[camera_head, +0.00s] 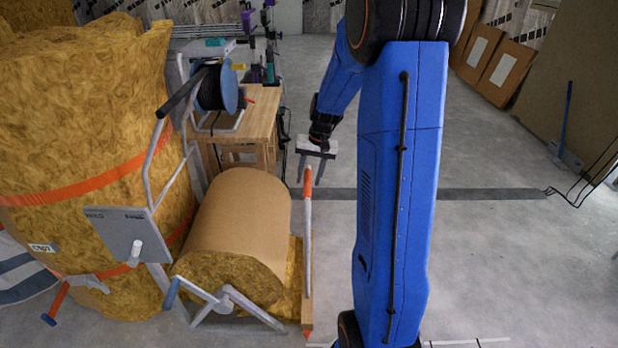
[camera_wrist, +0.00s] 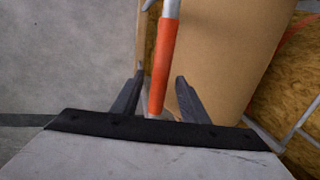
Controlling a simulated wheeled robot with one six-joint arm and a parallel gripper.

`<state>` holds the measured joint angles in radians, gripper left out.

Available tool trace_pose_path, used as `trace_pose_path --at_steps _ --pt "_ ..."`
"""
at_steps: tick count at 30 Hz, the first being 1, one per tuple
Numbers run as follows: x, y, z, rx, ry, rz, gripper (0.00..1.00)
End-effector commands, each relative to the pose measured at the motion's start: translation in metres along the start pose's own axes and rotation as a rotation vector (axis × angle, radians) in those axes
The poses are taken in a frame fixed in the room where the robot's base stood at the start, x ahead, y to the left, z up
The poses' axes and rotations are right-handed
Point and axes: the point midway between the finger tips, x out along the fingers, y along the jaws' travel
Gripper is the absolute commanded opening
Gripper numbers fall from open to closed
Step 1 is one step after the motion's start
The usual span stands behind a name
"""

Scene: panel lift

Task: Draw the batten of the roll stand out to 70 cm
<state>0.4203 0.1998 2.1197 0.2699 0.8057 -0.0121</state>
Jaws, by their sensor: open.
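The roll stand holds a large brown paper-faced roll (camera_head: 240,215) of yellow wool on a grey tube frame (camera_head: 225,302). The batten (camera_head: 307,314) is a thin wooden strip along the roll's right side, at the edge of the drawn-out wool. A grey bar with an orange grip (camera_head: 308,184) runs along it; the grip also shows in the wrist view (camera_wrist: 163,65). My gripper (camera_head: 311,180) is open at the bar's far end. In the wrist view the orange grip lies between its two fingers, with gaps on both sides. Contact is not visible.
A tall strapped wool roll (camera_head: 80,130) stands at the left. A wooden bench (camera_head: 245,125) is behind the stand. The grey floor (camera_head: 490,250) right of the batten is open, crossed by a dark strip (camera_head: 470,194). Boards (camera_head: 495,65) lean at the back right.

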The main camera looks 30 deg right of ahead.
Motion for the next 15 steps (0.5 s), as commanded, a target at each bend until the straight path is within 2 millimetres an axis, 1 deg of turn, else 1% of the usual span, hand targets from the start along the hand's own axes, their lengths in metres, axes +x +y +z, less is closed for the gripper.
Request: trace_pose_path --at_steps 9,10,11,12,15 --pt "0.0030 0.0000 0.0002 0.000 0.000 0.000 0.40" --pt "0.0030 0.0000 0.0001 0.000 0.000 0.000 0.38" --pt "0.0030 0.0000 0.0001 0.000 0.000 0.000 0.31" --pt "0.0029 0.0000 0.0001 0.000 0.000 0.000 0.21" --pt "0.0029 0.0000 0.0001 0.000 0.000 0.000 0.00"
